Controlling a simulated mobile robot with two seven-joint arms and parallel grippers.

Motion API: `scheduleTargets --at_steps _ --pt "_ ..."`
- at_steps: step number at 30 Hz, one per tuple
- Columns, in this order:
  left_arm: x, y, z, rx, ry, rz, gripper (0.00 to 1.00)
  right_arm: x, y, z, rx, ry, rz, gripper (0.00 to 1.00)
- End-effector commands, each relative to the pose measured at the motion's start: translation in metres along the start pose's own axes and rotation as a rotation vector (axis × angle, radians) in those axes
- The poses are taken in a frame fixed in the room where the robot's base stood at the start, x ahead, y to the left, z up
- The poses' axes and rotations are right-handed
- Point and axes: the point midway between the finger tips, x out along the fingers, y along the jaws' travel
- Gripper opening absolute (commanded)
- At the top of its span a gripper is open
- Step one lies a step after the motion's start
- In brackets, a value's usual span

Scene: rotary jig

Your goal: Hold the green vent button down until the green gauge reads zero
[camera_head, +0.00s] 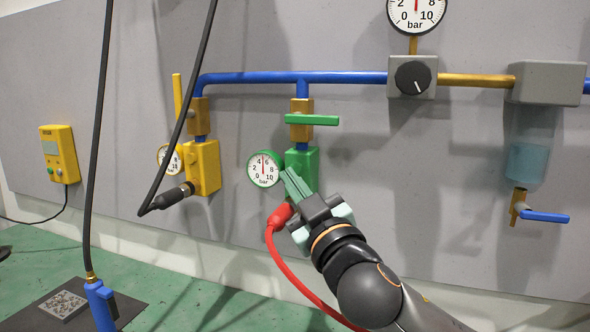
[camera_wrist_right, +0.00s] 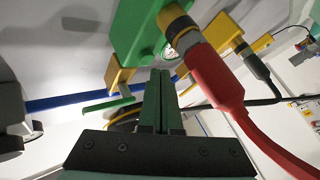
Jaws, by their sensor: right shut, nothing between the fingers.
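The green gauge (camera_head: 264,169) hangs at the left of the green valve block (camera_head: 306,160) on the wall panel. Its needle points about straight up, near 5 bar. My right gripper (camera_head: 289,174) is shut and empty, its fingertips in front of the block's lower left, just right of the gauge. In the right wrist view the shut fingers (camera_wrist_right: 160,74) point up beside the green block (camera_wrist_right: 138,28). A red hose plug (camera_head: 281,214) is in the block's underside. My left gripper is not in view.
A green lever (camera_head: 312,120) lies horizontal above the block. A yellow block (camera_head: 203,167) with a black hose stands left. A regulator knob (camera_head: 412,78) and a bowl filter (camera_head: 528,160) are right. The red hose (camera_head: 292,275) hangs beside my right arm.

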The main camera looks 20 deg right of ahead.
Motion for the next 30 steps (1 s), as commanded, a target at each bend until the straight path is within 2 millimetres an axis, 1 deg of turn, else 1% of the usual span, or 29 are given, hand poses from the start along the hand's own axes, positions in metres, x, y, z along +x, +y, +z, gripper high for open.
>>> scheduleTargets --at_steps 20,30 --pt "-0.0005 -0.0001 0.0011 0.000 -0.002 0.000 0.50 0.0000 -0.0001 -0.0002 0.000 0.000 0.000 0.00" --pt "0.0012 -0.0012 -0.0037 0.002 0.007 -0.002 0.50 0.0000 -0.0001 -0.0002 0.000 0.000 0.000 0.00"
